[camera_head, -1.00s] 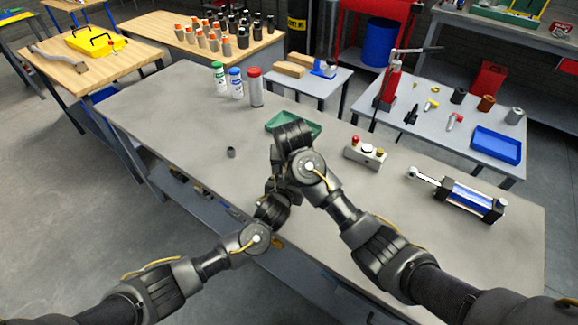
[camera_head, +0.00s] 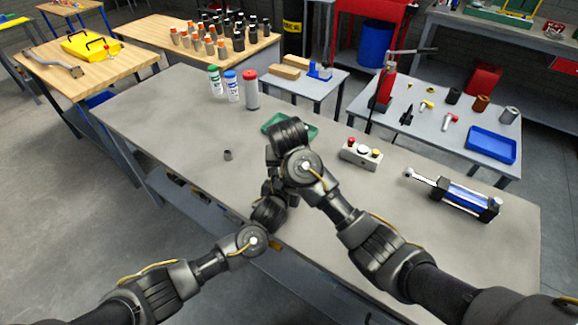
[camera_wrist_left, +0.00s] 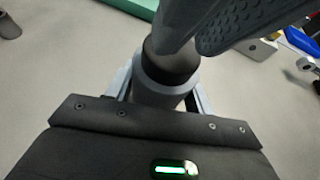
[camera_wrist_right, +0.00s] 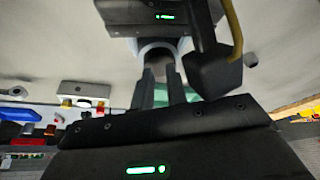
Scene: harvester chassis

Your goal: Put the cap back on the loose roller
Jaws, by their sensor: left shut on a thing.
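In the left wrist view my left gripper (camera_wrist_left: 165,95) is shut on a grey cylinder, the loose roller (camera_wrist_left: 158,88), whose upper end is dark. My right gripper, with dark ribbed parts, is right over that end. In the right wrist view its two fingers (camera_wrist_right: 162,85) reach up to the roller's dark end (camera_wrist_right: 160,62), with a gap between them. I cannot tell whether they grip it, or whether the dark end is the cap. In the head view both grippers meet over the workbench (camera_head: 180,120), and the arms hide the roller.
A small dark grey cylinder (camera_head: 228,155) stands alone on the bench to the left. Behind the grippers is a green tray (camera_head: 308,128). Three bottles (camera_head: 232,88) stand at the back. A button box (camera_head: 361,154) and a blue cylinder unit (camera_head: 462,197) are to the right.

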